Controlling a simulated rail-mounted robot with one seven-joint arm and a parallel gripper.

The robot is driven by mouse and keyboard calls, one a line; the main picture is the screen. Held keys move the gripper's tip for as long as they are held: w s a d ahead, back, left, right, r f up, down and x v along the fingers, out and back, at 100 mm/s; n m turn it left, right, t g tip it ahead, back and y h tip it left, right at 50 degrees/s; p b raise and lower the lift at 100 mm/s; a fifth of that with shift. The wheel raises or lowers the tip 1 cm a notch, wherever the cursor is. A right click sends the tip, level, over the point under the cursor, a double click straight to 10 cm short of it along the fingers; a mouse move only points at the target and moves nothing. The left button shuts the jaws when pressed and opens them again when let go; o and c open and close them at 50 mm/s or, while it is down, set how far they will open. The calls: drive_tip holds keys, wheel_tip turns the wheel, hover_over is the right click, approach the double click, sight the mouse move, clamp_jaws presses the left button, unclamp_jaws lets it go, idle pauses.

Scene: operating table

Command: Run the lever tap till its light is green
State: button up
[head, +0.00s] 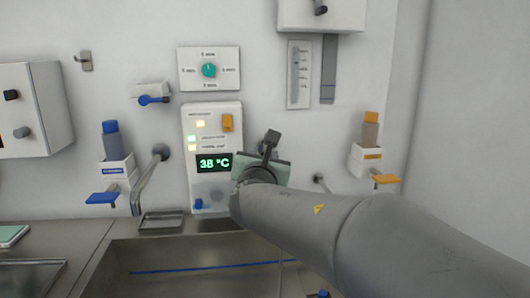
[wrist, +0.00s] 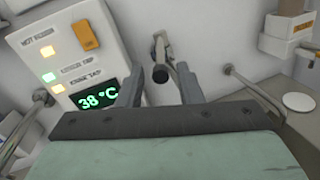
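The lever tap's dark lever (head: 270,142) is on the wall just right of the control panel. In the wrist view the lever (wrist: 161,72) points at the camera, its round end between my fingers. My gripper (wrist: 160,77) is open around the end, with a gap visible on each side; I cannot tell whether either finger touches it. In the head view my gripper's body hides its fingers. The panel (head: 228,122) has a yellow light (wrist: 47,51) on top, a green light (wrist: 50,77) below and a yellow light (wrist: 58,88) lowest. Their labels are too blurred to read surely.
The panel display (head: 214,163) reads 38 °C. A metal spout (head: 150,175) stands left of the panel; another pipe (wrist: 255,90) is right of the lever. A steel basin (head: 180,262) lies below. Dispensers with blue (head: 103,197) and orange (head: 384,179) levers flank it.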

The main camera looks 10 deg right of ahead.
drive_tip(key=v, duration=0.6)
drive_tip(key=shift+s, duration=0.4)
